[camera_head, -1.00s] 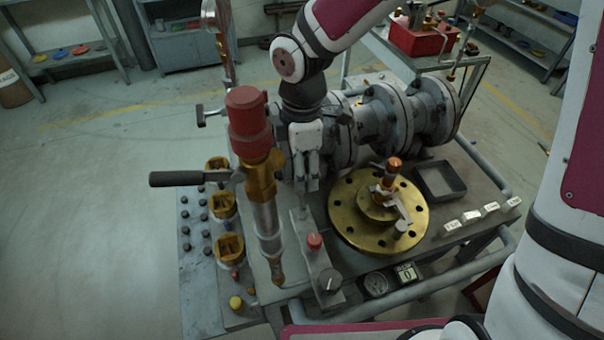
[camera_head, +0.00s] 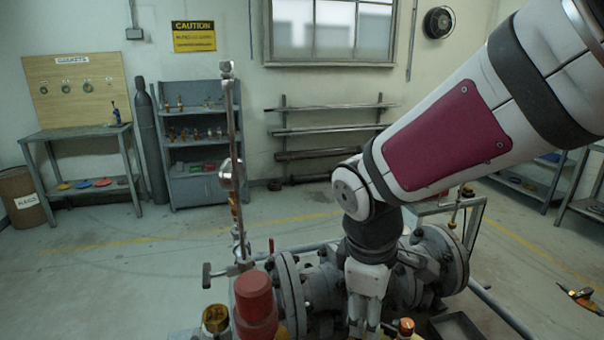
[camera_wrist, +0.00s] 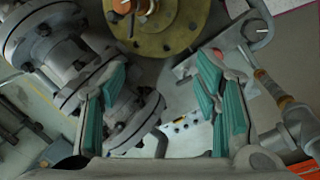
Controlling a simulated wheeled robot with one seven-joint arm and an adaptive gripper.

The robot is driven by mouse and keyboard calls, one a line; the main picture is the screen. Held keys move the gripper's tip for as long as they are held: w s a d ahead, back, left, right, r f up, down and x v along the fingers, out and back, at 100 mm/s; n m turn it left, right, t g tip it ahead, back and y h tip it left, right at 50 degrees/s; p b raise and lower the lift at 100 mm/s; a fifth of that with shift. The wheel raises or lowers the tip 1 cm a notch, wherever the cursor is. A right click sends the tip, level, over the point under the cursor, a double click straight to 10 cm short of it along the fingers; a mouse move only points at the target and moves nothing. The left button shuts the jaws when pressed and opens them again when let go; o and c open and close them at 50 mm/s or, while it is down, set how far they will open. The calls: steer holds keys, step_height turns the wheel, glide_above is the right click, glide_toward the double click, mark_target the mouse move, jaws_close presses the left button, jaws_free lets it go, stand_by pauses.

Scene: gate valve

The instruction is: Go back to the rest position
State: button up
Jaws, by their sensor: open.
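My gripper (camera_head: 366,328) hangs pointing down in front of the grey flanged valve pipe (camera_head: 428,275) in the head view, and its tips run to the bottom edge. In the wrist view my gripper (camera_wrist: 160,80) is open, with its teal-padded fingers apart and nothing between them. The brass flange (camera_wrist: 165,40) lies beyond the fingertips at the top. The valve pipe's grey flanges (camera_wrist: 52,35) are at the left, close beside the left finger in the picture.
A red-capped post (camera_head: 256,300) and a brass fitting (camera_head: 215,319) stand left of my gripper. A tall metal rod (camera_head: 232,150) rises behind them. A dark tray (camera_head: 460,327) is at lower right. Shelves (camera_head: 190,150) line the back wall; open floor lies between.

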steer(key=s+d+r+m+t, duration=0.1)
steer(key=s+d+r+m, duration=0.3)
steer(key=s+m, duration=0.2)
steer(key=s+d+r+m+t+y, duration=0.1)
steer(key=s+d+r+m+t, duration=0.1)
steer(key=s+d+r+m, duration=0.2)
steer(key=s+r+m, duration=0.1)
steer(key=s+m, duration=0.1)
steer(key=s, duration=0.1)
steer(key=shift+d+m+y, duration=0.15)
steer(key=shift+m+y, duration=0.15)
steer(key=shift+r, duration=0.1)
